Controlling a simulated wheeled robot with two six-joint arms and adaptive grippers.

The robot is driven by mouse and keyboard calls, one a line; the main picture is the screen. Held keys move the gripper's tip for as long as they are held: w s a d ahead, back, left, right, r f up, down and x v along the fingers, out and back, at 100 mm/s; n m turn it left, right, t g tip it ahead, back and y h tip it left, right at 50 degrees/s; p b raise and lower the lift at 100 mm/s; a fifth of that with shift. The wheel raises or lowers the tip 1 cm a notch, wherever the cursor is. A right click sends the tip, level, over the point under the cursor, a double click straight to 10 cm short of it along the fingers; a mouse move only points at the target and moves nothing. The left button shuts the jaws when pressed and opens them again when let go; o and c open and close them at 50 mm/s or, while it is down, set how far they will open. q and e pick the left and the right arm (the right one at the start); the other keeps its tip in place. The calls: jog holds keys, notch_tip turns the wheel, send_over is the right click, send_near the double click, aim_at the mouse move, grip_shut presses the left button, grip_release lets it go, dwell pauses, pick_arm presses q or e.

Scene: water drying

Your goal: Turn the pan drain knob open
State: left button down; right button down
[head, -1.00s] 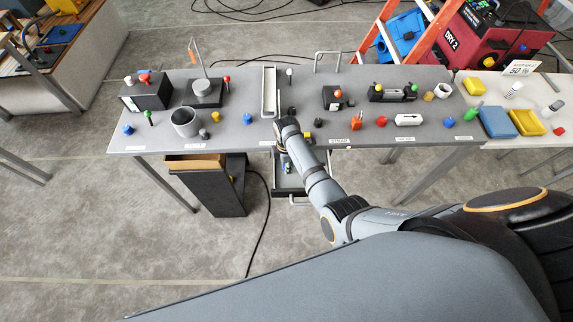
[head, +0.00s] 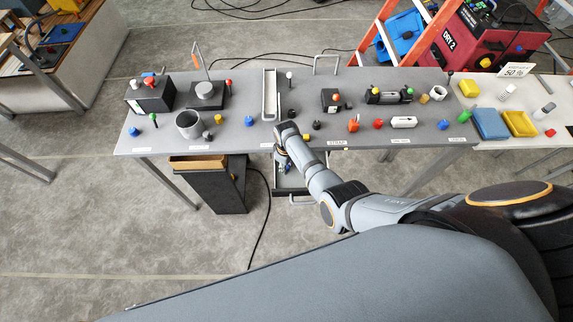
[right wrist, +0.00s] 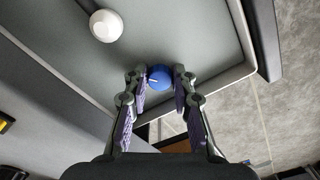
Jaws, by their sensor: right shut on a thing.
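A round blue knob (right wrist: 159,77) with a short white mark on its top shows in the right wrist view, near the rim of a grey pan (right wrist: 165,38). My right gripper (right wrist: 159,72) has one finger on each side of the knob and is shut on it. In the head view my right gripper (head: 283,160) reaches down at the table's front edge, above the open pan (head: 292,182) under the table. My wrist hides most of the knob there. My left gripper is not in view.
The grey table (head: 238,135) above holds a cup (head: 188,125), a black box (head: 150,96) and several coloured knobs. A dark bin (head: 219,190) stands left of the pan. Floor in front is clear.

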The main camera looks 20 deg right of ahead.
jog(key=m, duration=0.3)
jog(key=shift+m+p, duration=0.3)
jog(key=shift+p, duration=0.05)
jog(key=shift+m, duration=2)
jog(key=c, duration=1.4)
grip_release()
notch_tip(320, 180, up, 12)
